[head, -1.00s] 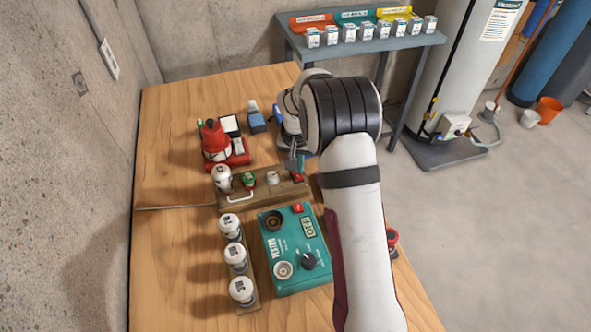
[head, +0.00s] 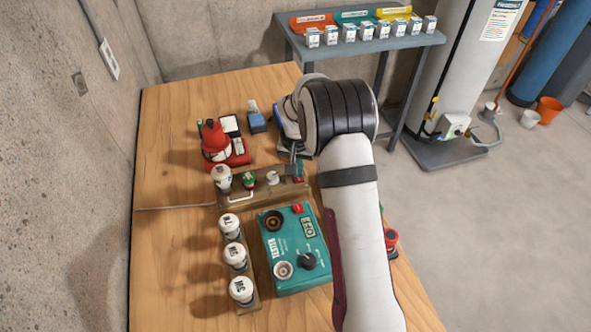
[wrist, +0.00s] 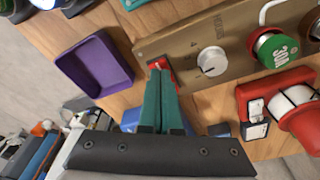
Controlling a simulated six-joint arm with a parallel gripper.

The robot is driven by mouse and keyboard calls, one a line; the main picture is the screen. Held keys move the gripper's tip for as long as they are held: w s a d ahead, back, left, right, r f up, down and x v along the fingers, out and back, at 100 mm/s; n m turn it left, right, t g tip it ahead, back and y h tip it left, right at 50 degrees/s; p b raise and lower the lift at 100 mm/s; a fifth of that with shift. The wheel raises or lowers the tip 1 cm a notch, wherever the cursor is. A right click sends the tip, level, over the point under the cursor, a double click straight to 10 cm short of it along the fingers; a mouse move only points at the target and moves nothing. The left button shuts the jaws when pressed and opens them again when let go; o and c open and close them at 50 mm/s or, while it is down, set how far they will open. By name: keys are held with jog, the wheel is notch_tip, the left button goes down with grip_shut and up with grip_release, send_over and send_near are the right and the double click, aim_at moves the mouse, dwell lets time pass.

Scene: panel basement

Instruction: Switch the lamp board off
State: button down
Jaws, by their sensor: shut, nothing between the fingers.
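The lamp board (head: 262,196) is a brown board on the bench with a white lamp (head: 221,177) at its left end, a green fuse (head: 249,181), a white dial (head: 272,177) and a red switch at its right end. In the wrist view the board (wrist: 190,43) shows the dial (wrist: 210,62), the green 30A fuse (wrist: 274,50) and the red switch (wrist: 158,63). My gripper (wrist: 160,76) is shut and empty, its teal fingertips right at the red switch and partly covering it. I cannot tell whether they touch, nor the switch's position.
A teal tester box (head: 290,249) and a row of white lamps (head: 235,256) stand in front of the board. A red device (head: 216,147) and a blue item (head: 257,122) stand behind it. A purple tray (wrist: 95,63) lies near the board's switch end. The bench's left side is clear.

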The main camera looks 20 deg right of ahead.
notch_tip(320, 180, up, 7)
jog(key=shift+f, duration=0.15)
jog(key=shift+r, duration=0.2)
dwell(0.4)
jog(key=s+a+r+y, duration=0.1)
jog(key=s+a+r, duration=0.2)
jog(key=s+r, duration=0.35)
jog(key=s+a+r, duration=0.2)
jog(key=s+r, duration=0.1)
jog(key=s, duration=0.6)
jog(key=s+a+g, duration=0.1)
jog(key=s+a, duration=0.1)
jog(key=s, duration=0.8)
jog(key=s+a+y, duration=0.1)
jog(key=s+a, duration=0.2)
jog(key=s, duration=0.7)
jog(key=shift+s+f+g+y, duration=0.25)
jog(key=shift+g+y, duration=0.05)
jog(key=shift+g, duration=0.1)
